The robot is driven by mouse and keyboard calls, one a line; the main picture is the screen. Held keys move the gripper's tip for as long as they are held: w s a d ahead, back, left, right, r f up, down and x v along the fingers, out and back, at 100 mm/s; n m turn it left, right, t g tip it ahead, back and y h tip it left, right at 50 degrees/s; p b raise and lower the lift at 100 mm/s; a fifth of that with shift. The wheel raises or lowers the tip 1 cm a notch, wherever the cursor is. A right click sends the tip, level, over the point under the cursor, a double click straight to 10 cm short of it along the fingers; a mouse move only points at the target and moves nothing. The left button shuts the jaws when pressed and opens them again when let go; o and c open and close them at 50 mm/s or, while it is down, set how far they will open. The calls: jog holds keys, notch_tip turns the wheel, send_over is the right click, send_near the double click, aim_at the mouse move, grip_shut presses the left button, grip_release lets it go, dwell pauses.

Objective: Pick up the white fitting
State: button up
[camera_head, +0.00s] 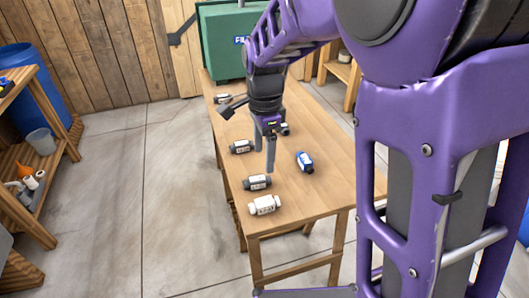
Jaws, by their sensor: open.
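The white fitting (264,205) lies on its side near the front left edge of the wooden table (325,205). It is a short pale cylinder with dark markings. My gripper (270,170) is open, pointing down above the table, farther back than the white fitting and apart from it. One finger shows clearly; the other is hard to make out. A dark grey fitting (257,182) lies just behind the white one, close to the gripper's fingertip; I cannot tell the height between them.
A blue fitting (305,162) lies right of my gripper. Another grey fitting (242,147) and one farther back (223,98) lie along the left edge. A green box (222,45) stands at the far end. The table's front right is clear. Shelves (35,185) stand at left.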

jog(key=b, duration=0.3)
send_over(265, 201)
notch_tip(265, 201, down, 12)
jog(key=shift+s+r, duration=0.1)
jog(key=shift+s, duration=0.05)
jog(key=shift+f+b, duration=0.5)
jog(key=shift+f, duration=2.55)
jog(key=shift+w, duration=0.2)
grip_shut()
